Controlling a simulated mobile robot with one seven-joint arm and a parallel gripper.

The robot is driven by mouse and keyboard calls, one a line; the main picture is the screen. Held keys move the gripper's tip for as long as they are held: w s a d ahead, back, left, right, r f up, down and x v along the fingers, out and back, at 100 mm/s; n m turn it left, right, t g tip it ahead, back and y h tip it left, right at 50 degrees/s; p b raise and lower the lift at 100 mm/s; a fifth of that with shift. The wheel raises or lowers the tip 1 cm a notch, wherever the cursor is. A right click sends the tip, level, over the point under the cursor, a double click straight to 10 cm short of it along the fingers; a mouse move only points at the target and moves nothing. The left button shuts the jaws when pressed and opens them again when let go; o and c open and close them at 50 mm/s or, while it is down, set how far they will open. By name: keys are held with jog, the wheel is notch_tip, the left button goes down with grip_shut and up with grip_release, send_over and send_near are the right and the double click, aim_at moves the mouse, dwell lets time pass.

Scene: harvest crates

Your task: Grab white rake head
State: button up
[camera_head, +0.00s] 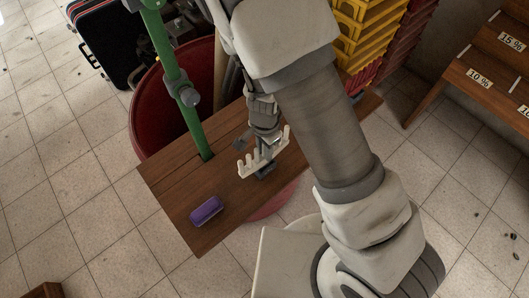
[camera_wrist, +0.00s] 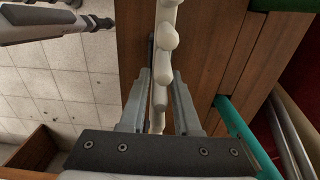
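The white rake head (camera_head: 257,161) is a bar with several short teeth, lying over the wooden board in the head view. In the wrist view the rake head (camera_wrist: 166,42) runs up the picture and passes between my fingers. My gripper (camera_head: 258,157) is down at the rake head, with a dark fingertip showing on each side of it. In the wrist view my gripper (camera_wrist: 162,78) has its two grey fingers apart, with narrow gaps between them and the rake head. Part of the rake head is hidden by my gripper in the head view.
A purple block (camera_head: 206,210) lies on the wooden board (camera_head: 180,220). A green pole (camera_head: 172,55) rises through the board beside my arm. A red barrel (camera_head: 150,105) stands underneath. Yellow crates (camera_head: 362,38) are stacked behind, and a wooden shelf (camera_head: 470,65) is at the right.

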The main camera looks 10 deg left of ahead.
grip_shut()
